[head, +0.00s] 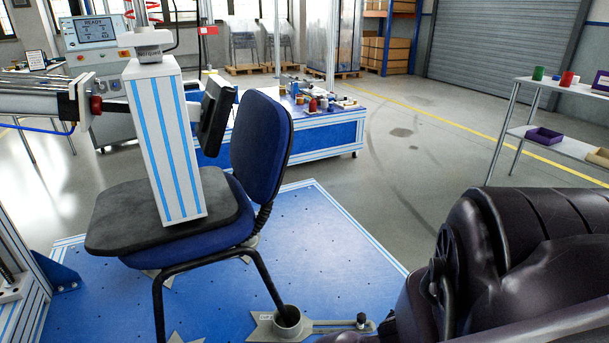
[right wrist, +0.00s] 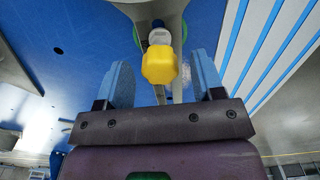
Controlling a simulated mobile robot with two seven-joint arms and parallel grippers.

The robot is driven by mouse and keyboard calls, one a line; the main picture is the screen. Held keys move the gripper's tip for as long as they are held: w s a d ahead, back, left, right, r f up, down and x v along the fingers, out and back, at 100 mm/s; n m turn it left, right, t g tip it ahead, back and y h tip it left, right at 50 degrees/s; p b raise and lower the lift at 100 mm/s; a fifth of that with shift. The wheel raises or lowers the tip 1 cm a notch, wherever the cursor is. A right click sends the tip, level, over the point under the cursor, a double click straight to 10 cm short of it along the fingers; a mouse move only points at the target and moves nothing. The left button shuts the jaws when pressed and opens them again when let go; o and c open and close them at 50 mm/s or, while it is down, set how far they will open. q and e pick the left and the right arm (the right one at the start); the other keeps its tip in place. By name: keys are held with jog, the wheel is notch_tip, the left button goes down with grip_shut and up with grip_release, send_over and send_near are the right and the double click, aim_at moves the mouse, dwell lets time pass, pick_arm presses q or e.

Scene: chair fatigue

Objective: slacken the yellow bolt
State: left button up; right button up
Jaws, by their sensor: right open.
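The yellow bolt (right wrist: 158,67) shows in the right wrist view as a yellow head at the end of a grey metal part. My right gripper (right wrist: 163,74) is open, with one blue finger pad on each side of the bolt head. Gaps show between the bolt head and both pads, so it is not gripped. In the head view a metal floor clamp (head: 330,325) reaches from the chair's front leg toward my dark right arm. No yellow shows there, and my right fingers are hidden behind my arm. My left gripper is in neither view.
A blue chair (head: 262,140) stands on a blue platform (head: 345,240), with a striped white test block (head: 165,140) pressing on its seat. A low bench (head: 330,130) with small parts is behind it. Grey floor is clear on the right, before a shelf rack (head: 570,145).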

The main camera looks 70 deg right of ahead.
jog(key=shift+w+r+m, duration=0.1)
jog(key=shift+m, duration=1)
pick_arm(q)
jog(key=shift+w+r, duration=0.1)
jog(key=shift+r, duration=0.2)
pick_arm(e)
jog(key=m+p, duration=0.1)
jog(key=m, duration=0.2)
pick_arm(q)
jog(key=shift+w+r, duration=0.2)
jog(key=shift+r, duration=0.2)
pick_arm(e)
jog(key=shift+m, duration=0.7)
jog(key=shift+a+m, duration=0.1)
jog(key=shift+m, duration=0.6)
jog(key=shift+m+p, duration=0.3)
jog(key=shift+m, duration=0.8)
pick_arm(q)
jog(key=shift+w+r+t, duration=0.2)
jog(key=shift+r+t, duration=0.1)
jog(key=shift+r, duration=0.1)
